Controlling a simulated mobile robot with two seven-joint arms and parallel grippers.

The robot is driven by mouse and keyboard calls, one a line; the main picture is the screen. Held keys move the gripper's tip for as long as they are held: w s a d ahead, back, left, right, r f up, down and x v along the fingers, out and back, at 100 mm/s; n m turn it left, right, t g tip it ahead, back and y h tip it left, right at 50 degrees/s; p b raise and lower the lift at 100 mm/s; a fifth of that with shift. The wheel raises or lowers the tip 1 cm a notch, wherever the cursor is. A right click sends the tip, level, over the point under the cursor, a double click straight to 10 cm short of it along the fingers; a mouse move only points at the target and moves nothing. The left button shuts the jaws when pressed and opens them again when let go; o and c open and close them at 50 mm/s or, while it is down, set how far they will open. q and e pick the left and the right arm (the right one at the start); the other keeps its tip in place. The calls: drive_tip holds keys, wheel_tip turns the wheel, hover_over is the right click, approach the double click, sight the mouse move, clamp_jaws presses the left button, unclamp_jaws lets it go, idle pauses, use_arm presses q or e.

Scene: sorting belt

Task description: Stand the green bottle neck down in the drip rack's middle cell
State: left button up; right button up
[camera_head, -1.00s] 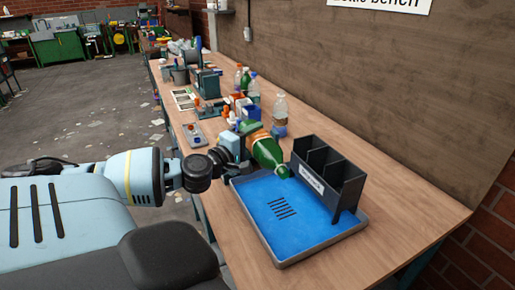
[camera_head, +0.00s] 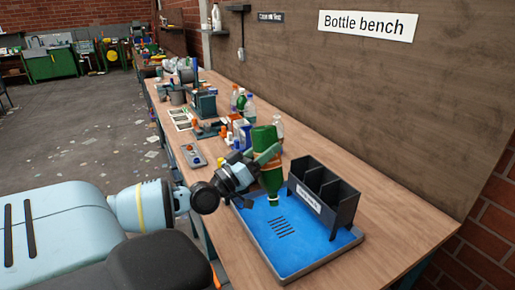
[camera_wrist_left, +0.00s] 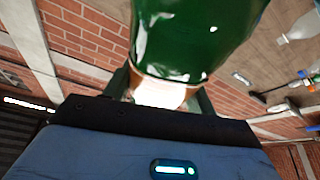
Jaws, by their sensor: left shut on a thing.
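The green bottle (camera_head: 266,140) is held by my left gripper (camera_head: 267,158), with its wide green base up and its neck down. It is close to upright, and its neck end is above the blue tray, left of the rack. In the left wrist view the bottle (camera_wrist_left: 195,35) fills the upper middle between the fingers. The black drip rack (camera_head: 309,197) stands at the back right of the tray, with three open-topped cells in a row. The middle cell (camera_head: 329,190) looks empty, though its bottom is hidden. My right gripper is not in view.
The blue tray (camera_head: 283,255) has a grey rim and a slotted patch. Several bottles (camera_head: 250,108) and small containers stand behind on the wooden bench (camera_head: 375,200). A grey tray of small items (camera_head: 193,155) lies at left. Bare bench lies right of the rack.

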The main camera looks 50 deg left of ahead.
use_arm(q)
drive_tip(key=shift+s+d+r+m+h+p, duration=0.1)
drive_tip(key=shift+d+r+m+h, duration=0.1)
drive_tip(key=shift+d+m+h, duration=0.55)
drive_tip(key=shift+s+d+r+m+h+p, duration=0.15)
drive_tip(key=shift+m+h, duration=0.15)
drive_tip(key=shift+m, duration=0.9)
drive_tip(key=shift+s+d+r+m+h+p, duration=0.1)
drive_tip(key=shift+d+r+m+h, duration=0.15)
drive_tip(key=shift+m+h, duration=0.5)
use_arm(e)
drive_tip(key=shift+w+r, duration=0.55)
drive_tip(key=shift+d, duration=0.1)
